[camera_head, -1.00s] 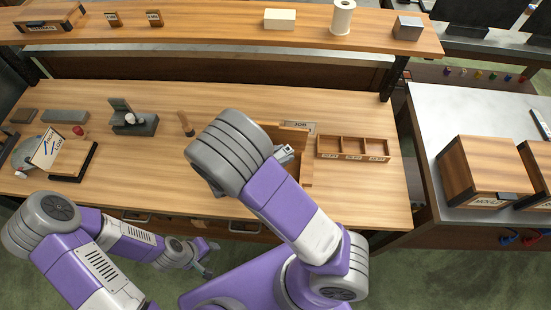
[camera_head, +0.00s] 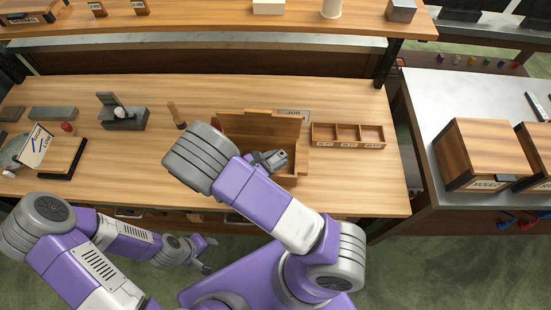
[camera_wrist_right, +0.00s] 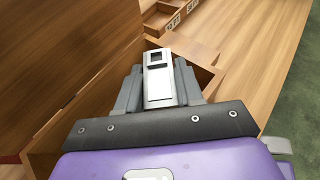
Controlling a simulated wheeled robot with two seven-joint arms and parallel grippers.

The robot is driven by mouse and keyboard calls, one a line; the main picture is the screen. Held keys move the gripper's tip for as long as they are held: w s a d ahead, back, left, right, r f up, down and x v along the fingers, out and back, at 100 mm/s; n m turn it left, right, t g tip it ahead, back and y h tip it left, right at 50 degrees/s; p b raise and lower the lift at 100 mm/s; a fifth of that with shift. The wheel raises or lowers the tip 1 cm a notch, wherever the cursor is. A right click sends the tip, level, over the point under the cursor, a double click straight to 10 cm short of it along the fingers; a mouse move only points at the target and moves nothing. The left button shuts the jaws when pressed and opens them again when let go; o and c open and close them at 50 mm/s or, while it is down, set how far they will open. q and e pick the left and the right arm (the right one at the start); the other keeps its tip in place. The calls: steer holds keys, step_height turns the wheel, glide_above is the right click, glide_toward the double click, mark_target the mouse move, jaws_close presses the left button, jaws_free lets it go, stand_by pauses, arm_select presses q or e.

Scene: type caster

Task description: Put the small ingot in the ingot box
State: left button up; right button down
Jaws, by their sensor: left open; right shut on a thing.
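My right gripper (camera_head: 270,160) is at the open wooden box (camera_head: 262,126) in the middle of the bench. In the right wrist view, its jaws (camera_wrist_right: 159,88) are shut on a silver metal bar with a dark square recess, which looks like the small ingot (camera_wrist_right: 159,84). The gripper and bar are over the wooden box's interior; I cannot tell whether they touch it. My left gripper (camera_head: 207,255) is open and empty, low in front of the bench. I cannot surely read which container is the ingot box.
A three-compartment wooden tray (camera_head: 347,135) stands right of the box. A "JOB" label (camera_head: 293,113) lies behind it. A grey metal tool (camera_head: 122,112) and a wooden-handled tool (camera_head: 176,115) are to the left. Wooden boxes (camera_head: 484,155) stand on the right-hand table.

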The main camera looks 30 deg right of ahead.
steer(key=shift+f+b, duration=0.45)
steer(key=shift+f, duration=0.15)
steer(key=c, duration=0.7)
jaws_free()
steer(key=shift+r, duration=0.1)
steer(key=shift+r+p, duration=0.7)
steer(key=shift+r, duration=0.05)
steer(key=v, duration=0.8)
steer(key=p+v, duration=0.1)
steer(key=v, duration=0.3)
steer(key=shift+f, duration=0.25)
